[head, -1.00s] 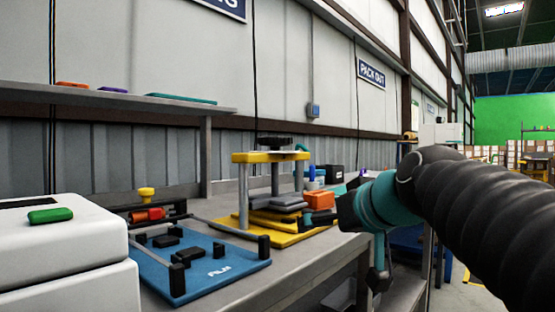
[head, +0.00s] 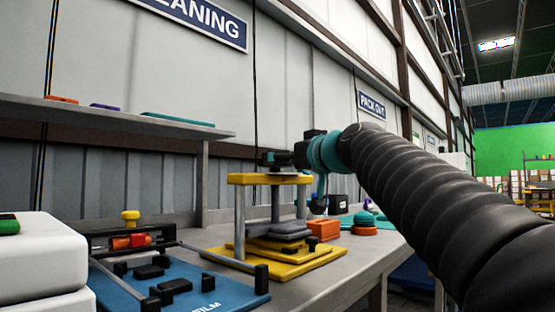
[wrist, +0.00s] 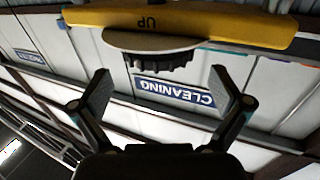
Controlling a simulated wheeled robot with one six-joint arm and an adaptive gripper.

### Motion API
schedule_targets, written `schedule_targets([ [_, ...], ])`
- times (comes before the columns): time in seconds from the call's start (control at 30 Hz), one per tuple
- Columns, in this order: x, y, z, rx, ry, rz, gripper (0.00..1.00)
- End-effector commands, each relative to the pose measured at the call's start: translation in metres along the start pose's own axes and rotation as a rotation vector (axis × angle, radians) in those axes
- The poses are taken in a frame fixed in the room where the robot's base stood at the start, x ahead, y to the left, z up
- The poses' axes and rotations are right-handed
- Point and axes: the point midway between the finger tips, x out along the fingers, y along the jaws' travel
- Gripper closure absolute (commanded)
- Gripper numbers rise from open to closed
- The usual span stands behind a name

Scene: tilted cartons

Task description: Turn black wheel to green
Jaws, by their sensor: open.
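The black wheel (wrist: 160,61) shows in the wrist view, ribbed at its rim, beside a pale disc (wrist: 150,40) on the yellow top plate (wrist: 190,22) marked "UP"; this view is upside down. My gripper (wrist: 162,84) is open, with one finger on each side of the wheel's line and a gap to the wheel in the picture. In the head view my gripper (head: 282,158) is at the top of the yellow press (head: 270,179) and hides most of the wheel. I see no green mark by the wheel.
A blue board (head: 205,300) with black blocks and a white box (head: 40,255) with a green piece (head: 9,225) stand left. An orange block (head: 323,229) and a teal dome (head: 364,218) are right of the press. A shelf (head: 100,115) runs above the bench.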

Motion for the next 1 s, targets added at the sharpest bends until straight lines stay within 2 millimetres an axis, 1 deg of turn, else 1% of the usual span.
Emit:
schedule_targets([
  [0.03,0.011,0.0,-0.001,0.0,-0.002,-0.001,0.0],
  [0.1,0.024,0.001,-0.001,-0.001,-0.002,0.001,0.0],
  [0.2,0.04,0.001,-0.001,0.0,-0.002,0.001,0.0],
  [0.33,0.056,0.003,-0.001,-0.001,-0.001,0.004,0.0],
  [0.5,0.067,0.002,0.0,-0.001,0.0,0.004,0.0],
  [0.8,0.068,0.002,0.0,-0.001,0.0,0.004,0.0],
  [0.83,0.068,0.002,0.0,-0.001,0.0,0.004,0.03],
  [0.87,0.068,0.002,0.0,-0.001,0.0,0.004,0.1],
  [0.9,0.068,0.002,0.0,-0.001,0.0,0.004,0.2],
  [0.97,0.068,0.002,0.0,-0.001,0.0,0.004,0.35],
  [1.0,0.068,0.002,0.0,-0.001,0.0,0.004,0.45],
])
